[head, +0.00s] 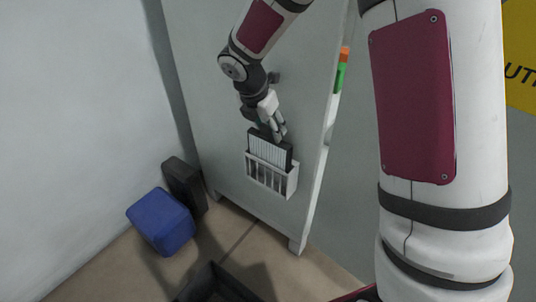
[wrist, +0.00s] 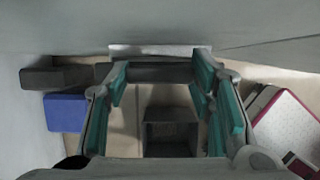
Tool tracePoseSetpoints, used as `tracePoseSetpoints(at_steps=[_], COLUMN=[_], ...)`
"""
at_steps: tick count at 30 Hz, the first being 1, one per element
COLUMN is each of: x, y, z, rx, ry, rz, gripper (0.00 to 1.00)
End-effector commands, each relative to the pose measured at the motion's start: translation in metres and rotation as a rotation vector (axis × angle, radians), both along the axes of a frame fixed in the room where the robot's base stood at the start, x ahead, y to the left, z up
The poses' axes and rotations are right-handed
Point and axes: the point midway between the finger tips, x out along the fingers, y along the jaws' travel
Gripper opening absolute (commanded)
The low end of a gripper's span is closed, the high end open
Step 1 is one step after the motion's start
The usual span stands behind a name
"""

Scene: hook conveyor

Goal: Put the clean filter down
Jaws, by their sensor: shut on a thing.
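The filter (head: 268,152) has a dark frame and white pleats. It stands upright in a white slatted holder (head: 272,180) on the grey panel, with its lower part behind the slats. My gripper (head: 271,132) is at the filter's top edge, shut on it. In the wrist view the filter (wrist: 158,72) shows as a dark bar between the teal-padded fingers of my gripper (wrist: 160,88). The holder's pale edge (wrist: 160,50) lies just beyond it. I cannot tell whether the filter rests on the holder's bottom.
A blue box (head: 161,222) and a dark box (head: 185,186) stand on the floor at the left. A black open crate (head: 222,284) is on the floor below. The grey panel (head: 225,165) is close behind my gripper. An orange and green strip (head: 342,68) is at its right edge.

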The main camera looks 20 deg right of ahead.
Motion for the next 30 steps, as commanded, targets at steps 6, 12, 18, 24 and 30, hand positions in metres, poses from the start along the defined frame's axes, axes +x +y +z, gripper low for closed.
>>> tracePoseSetpoints(at_steps=[6,12,18,24,30], x=[0.0,0.0,0.0,0.0,0.0], y=[0.0,0.0,0.0,0.0,0.0], z=[-0.025,-0.04,-0.076,-0.086,-0.085], rx=[0.0,-0.001,-0.001,0.0,-0.001], ry=[-0.002,-0.001,0.0,-0.003,-0.003], rz=[-0.001,-0.001,0.0,-0.001,-0.001], gripper=[0.0,0.0,0.0,0.0,0.0])
